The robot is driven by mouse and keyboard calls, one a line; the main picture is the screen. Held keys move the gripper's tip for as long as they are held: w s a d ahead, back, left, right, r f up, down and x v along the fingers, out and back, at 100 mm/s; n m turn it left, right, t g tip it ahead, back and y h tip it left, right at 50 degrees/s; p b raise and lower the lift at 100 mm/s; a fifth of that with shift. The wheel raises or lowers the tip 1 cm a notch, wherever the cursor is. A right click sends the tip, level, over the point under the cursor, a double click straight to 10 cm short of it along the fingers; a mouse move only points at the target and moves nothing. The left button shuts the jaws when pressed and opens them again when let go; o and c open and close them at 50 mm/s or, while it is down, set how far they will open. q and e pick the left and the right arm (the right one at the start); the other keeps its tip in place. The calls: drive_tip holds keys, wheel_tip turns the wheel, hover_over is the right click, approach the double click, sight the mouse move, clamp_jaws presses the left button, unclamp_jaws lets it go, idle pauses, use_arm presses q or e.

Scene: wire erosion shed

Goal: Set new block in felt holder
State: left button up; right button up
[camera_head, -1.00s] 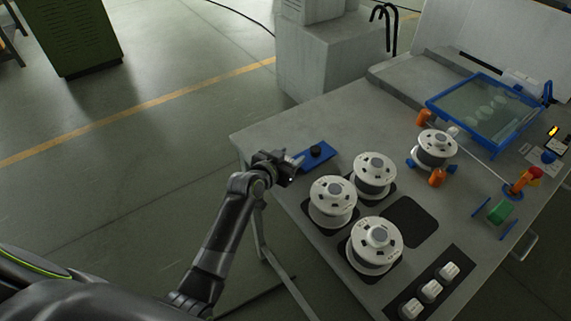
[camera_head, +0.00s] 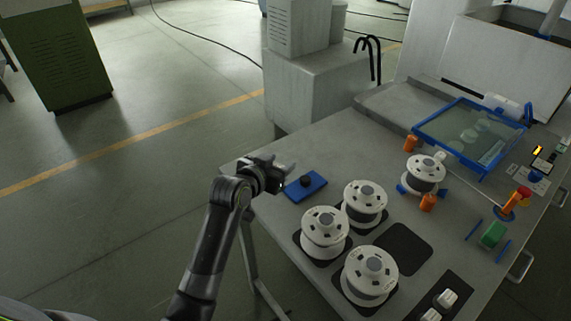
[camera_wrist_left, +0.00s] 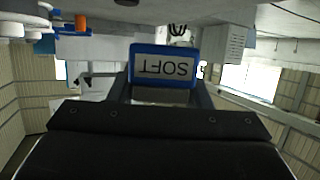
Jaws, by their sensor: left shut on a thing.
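My left gripper (camera_head: 284,172) is at the table's left edge, beside and partly behind a blue plate with a black round knob (camera_head: 306,186). In the left wrist view it is shut on a blue-edged block (camera_wrist_left: 133,66) with a grey label reading SOFT, upside down. The fingers lie on both sides of it; in the head view the block is hard to make out. A green block (camera_head: 493,234) lies between two thin blue strips at the right of the table. I cannot tell for sure which thing is the felt holder. My right gripper is out of view.
Three white spools (camera_head: 325,233) stand on dark pads near the plate, with an empty dark pad (camera_head: 407,249) beside them. Another spool (camera_head: 425,174) stands farther back. A blue-framed clear panel (camera_head: 470,136) is behind it. The table's back left (camera_head: 300,146) is clear.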

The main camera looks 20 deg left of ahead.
use_arm(q)
drive_tip(key=shift+r, duration=0.55)
drive_tip(key=s+a+r+n+y+b, duration=0.1)
drive_tip(key=s+a+r+n+y, duration=0.2)
drive_tip(key=s+r, duration=0.7)
wheel_tip(320, 180, up, 4)
drive_tip(key=shift+s+r+t+y, duration=0.2)
drive_tip(key=shift+t+y, duration=0.1)
drive_tip(key=shift+y, duration=0.1)
